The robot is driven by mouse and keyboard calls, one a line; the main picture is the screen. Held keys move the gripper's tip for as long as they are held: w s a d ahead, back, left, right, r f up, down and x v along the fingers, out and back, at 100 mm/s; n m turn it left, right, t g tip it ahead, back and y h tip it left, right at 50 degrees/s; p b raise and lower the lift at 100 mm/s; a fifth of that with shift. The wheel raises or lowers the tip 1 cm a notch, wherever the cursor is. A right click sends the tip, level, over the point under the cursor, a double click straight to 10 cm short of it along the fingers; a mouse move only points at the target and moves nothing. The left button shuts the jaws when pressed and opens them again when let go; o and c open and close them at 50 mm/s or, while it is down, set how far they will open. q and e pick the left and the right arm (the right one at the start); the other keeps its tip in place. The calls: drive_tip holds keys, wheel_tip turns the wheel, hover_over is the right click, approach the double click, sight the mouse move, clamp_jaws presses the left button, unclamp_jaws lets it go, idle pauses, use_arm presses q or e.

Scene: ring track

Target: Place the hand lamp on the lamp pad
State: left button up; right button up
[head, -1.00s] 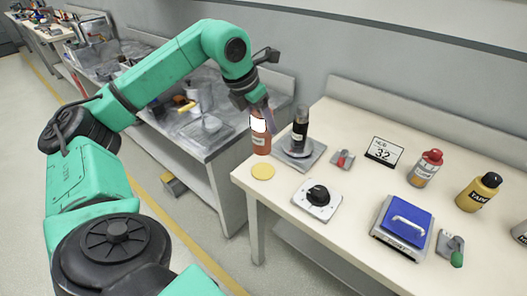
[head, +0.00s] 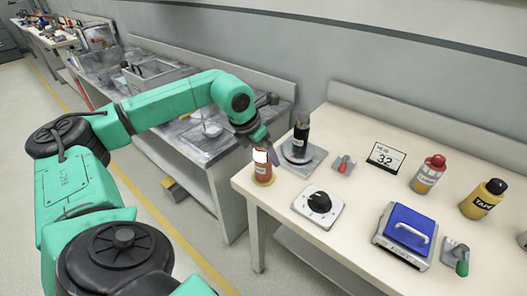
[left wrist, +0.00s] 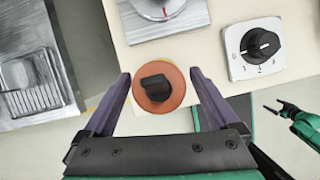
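The hand lamp (head: 262,172), an orange-red cylinder with a bright white window, stands upright at the table's left end. A yellow rim of the lamp pad (head: 263,183) shows at its foot; the lamp covers the rest. In the left wrist view the lamp (left wrist: 171,103) is seen from above, a round orange top with a black knob. My left gripper (head: 270,151) is over it, its fingers spread on both sides with gaps to the lamp. The left wrist view shows this gripper (left wrist: 160,100) too. My right gripper (left wrist: 277,107) is small at that view's right edge; its opening is unclear.
Close by are a dark cylinder on a grey plate (head: 312,165), a white dial box (head: 334,213) and a small red-lever switch (head: 343,164). A blue-lidded device (head: 403,261), bottles and a 32 sign (head: 386,157) stand farther right. The table's left edge is near the lamp.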

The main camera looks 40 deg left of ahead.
use_arm(q)
drive_tip(key=shift+r, duration=0.2)
drive_tip(key=v, duration=1.2)
drive_tip(key=shift+f, duration=0.1)
